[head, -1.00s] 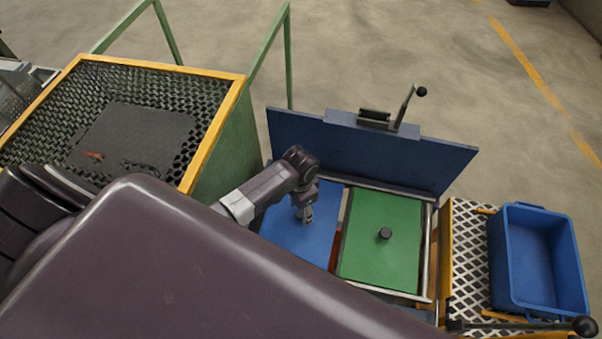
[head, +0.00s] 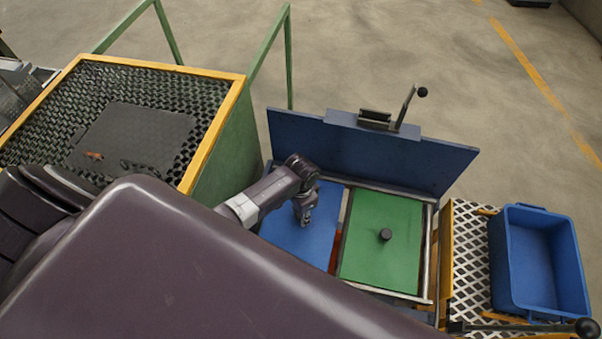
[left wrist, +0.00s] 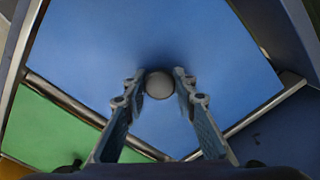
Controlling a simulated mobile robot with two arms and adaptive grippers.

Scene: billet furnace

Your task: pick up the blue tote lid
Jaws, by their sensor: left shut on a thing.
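The blue tote lid (head: 317,250) lies flat in the left half of a frame, beside a green lid (head: 380,248) with a dark round knob. My left gripper (head: 304,218) is over the blue lid, pointing down. In the left wrist view the blue lid (left wrist: 215,45) fills most of the picture. The lid still appears to lie in the frame. My right gripper is not in view.
A raised blue panel (head: 450,168) with a lever stands behind the lids. An empty-looking blue tote (head: 506,262) sits on a mesh shelf at the right. A yellow-rimmed mesh-topped bin (head: 212,132) stands at the left, close to my left arm.

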